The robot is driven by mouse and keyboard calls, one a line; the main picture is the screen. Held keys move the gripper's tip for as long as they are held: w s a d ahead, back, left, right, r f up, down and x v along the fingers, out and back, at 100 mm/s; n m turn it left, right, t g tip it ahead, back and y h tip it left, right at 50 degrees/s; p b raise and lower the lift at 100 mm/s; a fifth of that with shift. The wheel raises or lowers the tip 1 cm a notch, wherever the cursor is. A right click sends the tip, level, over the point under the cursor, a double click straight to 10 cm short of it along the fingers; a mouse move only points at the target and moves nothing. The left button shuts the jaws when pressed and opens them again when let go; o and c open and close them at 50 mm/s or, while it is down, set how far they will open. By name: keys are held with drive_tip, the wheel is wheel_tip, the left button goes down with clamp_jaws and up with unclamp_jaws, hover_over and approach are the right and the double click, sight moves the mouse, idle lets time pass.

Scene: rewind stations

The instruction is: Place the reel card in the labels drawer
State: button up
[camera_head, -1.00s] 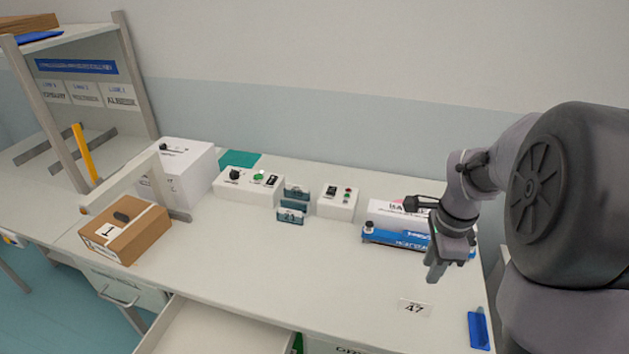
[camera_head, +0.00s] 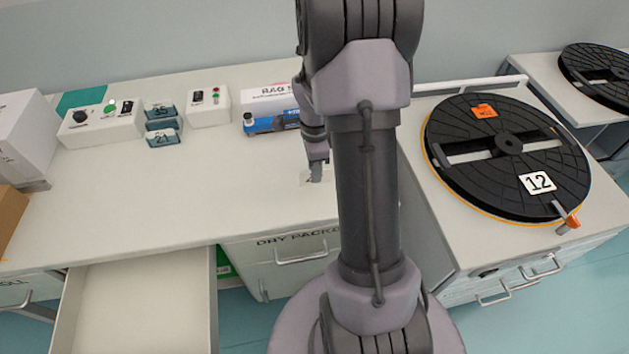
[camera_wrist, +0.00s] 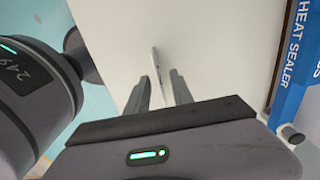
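The reel card (camera_head: 305,181) is a small white card on the bench top, partly hidden behind my gripper and arm; its print is mostly covered. In the wrist view a thin pale strip, apparently the card (camera_wrist: 156,62), shows between and beyond my fingertips. My gripper (camera_head: 317,177) is low over the card. Its fingers (camera_wrist: 160,85) stand apart in the wrist view, and I cannot tell whether they touch the card. An open, empty-looking drawer (camera_head: 140,300) is pulled out below the bench at lower left; its front label is out of view.
A shut drawer marked DRY PACK (camera_head: 300,245) is right of the open one. The blue heat sealer (camera_head: 270,122) stands behind my gripper. Control boxes (camera_head: 100,122) and small teal holders (camera_head: 161,130) line the back. A big black reel (camera_head: 508,155) lies at right.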

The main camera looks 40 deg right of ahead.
wheel_tip(320, 180, down, 4)
drive_tip(key=shift+s+a+r+b, duration=0.1)
drive_tip(key=shift+r+b, duration=0.15)
drive_tip(key=shift+b, duration=0.3)
drive_tip(key=shift+r, duration=0.15)
clamp_jaws()
drive_tip(key=shift+r, duration=0.1)
